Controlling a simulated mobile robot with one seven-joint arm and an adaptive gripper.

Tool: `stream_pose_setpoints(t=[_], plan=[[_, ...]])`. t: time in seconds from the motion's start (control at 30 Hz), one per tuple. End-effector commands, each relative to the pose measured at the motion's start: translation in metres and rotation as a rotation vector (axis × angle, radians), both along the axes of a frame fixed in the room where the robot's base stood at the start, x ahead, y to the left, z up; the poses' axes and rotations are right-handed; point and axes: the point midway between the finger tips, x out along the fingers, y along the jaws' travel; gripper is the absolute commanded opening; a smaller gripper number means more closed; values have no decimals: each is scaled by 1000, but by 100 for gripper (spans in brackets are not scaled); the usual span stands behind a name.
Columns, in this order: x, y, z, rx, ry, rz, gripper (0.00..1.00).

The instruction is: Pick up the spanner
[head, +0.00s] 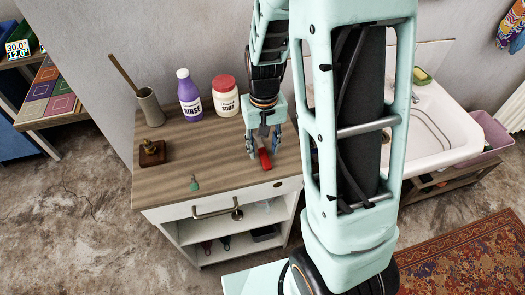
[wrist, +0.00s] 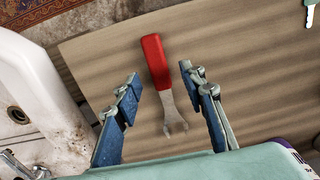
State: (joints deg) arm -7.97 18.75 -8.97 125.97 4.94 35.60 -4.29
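The spanner (wrist: 157,65) lies on the wooden top (head: 213,157) of a white cabinet, its red handle pointing away and its grey metal jaw towards my wrist. In the head view its red handle (head: 265,159) shows beside my fingertips; the metal part is mostly hidden. My gripper (head: 264,144) is over the cabinet top, pointing down. In the wrist view my gripper (wrist: 158,82) is open, one finger on each side of the spanner, with gaps on both sides. I cannot tell how high the fingertips are above the top.
A purple rinse bottle (head: 189,96), a soda jar (head: 225,96) and a grey pot with a stick (head: 149,107) stand along the back. A brass-topped wooden block (head: 152,152) is at left, a green key-like item (head: 194,184) near the front edge. A white sink (head: 435,125) is at right.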

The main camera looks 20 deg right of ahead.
Motion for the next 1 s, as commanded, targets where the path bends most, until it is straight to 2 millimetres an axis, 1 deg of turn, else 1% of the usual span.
stream_pose_setpoints(t=[0.03, 0.1, 0.37, 0.7, 0.73, 1.0], plan=[[-1, 0, -7, 0, 3, -1, 38], [-1, 0, -12, 0, 1, -1, 38], [0, 0, -13, 0, -1, -1, 38], [0, 0, -13, 0, 0, -1, 1], [0, 0, -13, 0, 0, -1, 0], [0, 0, -13, 0, -1, -1, 0]])
